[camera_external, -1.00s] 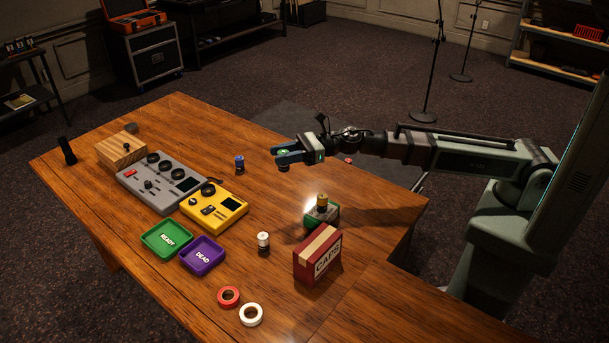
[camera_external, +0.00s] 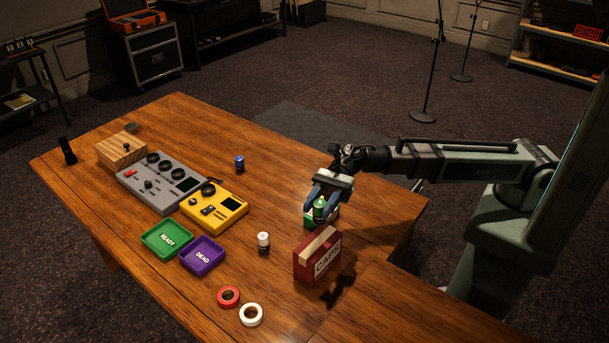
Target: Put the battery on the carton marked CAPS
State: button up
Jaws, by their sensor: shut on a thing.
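The red carton marked CAPS (camera_external: 316,259) stands upright on the table, its tan-striped top bare. Just behind it is a small green box (camera_external: 333,215), mostly covered by my gripper. My gripper (camera_external: 320,212) points down over this box, shut on the battery (camera_external: 320,203) there. The battery's lower part is hidden between the fingers, so I cannot tell whether it still touches the box. Two other small cells stand on the table: a blue one (camera_external: 239,164) and a white-topped one (camera_external: 263,241).
A green READY tray (camera_external: 146,241) and a purple DEAD tray (camera_external: 186,262) lie to the left. Behind them are a yellow meter (camera_external: 230,220) and a grey console (camera_external: 133,192).

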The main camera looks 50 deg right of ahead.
jog(key=shift+f, duration=3.7)
jog(key=shift+f, duration=0.1)
jog(key=o, duration=1.1)
jog(key=shift+o, duration=0.2)
jog(key=w+d, duration=0.2)
jog(key=d, duration=1)
jog(key=shift+w, duration=0.2)
